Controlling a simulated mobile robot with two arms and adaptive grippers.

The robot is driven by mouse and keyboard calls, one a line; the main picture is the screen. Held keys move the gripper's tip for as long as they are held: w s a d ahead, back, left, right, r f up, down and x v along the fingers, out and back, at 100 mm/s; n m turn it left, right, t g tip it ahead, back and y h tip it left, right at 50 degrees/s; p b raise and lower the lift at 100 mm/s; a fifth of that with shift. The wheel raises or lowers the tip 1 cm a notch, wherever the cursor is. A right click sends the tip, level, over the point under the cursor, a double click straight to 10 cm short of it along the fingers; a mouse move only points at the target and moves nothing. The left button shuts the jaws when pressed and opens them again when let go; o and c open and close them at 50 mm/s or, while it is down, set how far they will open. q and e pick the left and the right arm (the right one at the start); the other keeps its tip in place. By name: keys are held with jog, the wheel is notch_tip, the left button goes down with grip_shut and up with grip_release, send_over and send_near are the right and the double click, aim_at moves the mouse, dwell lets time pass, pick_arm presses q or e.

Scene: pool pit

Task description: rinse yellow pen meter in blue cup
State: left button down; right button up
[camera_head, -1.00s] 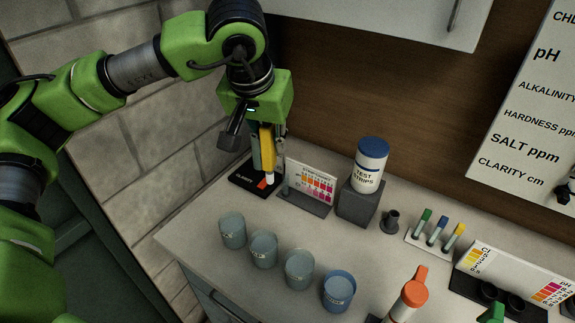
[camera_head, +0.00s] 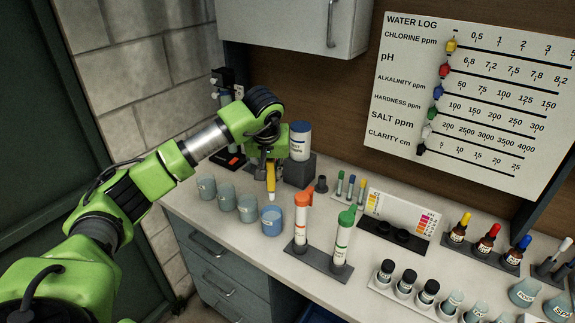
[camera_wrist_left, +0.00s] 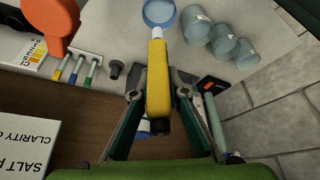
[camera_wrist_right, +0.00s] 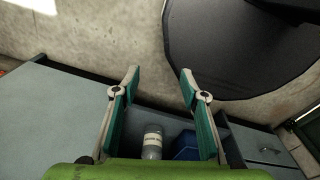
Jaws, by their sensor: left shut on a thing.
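My left gripper (camera_head: 270,172) is shut on the yellow pen meter (camera_head: 271,180) and holds it upright, with its pale tip pointing down. The meter's yellow body (camera_wrist_left: 157,78) also shows between the fingers in the left wrist view. The blue cup (camera_head: 271,220) stands on the counter at the right end of a row of cups, just below the meter tip. In the left wrist view the tip lies close to the rim of the blue cup (camera_wrist_left: 160,8); I cannot tell whether it is over the opening.
Several grey-blue cups (camera_head: 226,197) stand left of the blue cup. A rack with orange-capped (camera_head: 303,222) and green-capped (camera_head: 342,238) tubes stands close on its right. The test strips jar (camera_head: 300,140) on its dark block stands behind the left gripper.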

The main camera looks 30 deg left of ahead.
pick_arm(q)
jog(key=shift+a+f, duration=0.1)
jog(key=shift+f, duration=0.15)
jog(key=shift+a+f, duration=0.15)
jog(key=shift+f, duration=0.1)
jog(key=shift+b+x, duration=0.5)
jog(key=shift+x, duration=0.3)
jog(key=shift+a+f, duration=0.15)
jog(key=shift+f, duration=0.1)
jog(key=shift+s+f+b, duration=0.15)
jog(key=shift+f+b, duration=0.45)
jog(key=shift+b, duration=0.15)
notch_tip(320, 180, down, 2)
jog(key=shift+f+b, duration=0.15)
jog(key=shift+b, duration=0.6)
jog(key=shift+f+b, duration=1.25)
jog(key=shift+f, duration=0.6)
pick_arm(e)
notch_tip(320, 180, down, 6)
jog(key=shift+a+f, duration=0.2)
jog(key=shift+a, duration=0.2)
jog(key=shift+w+a, duration=0.1)
jog(key=shift+a, duration=0.1)
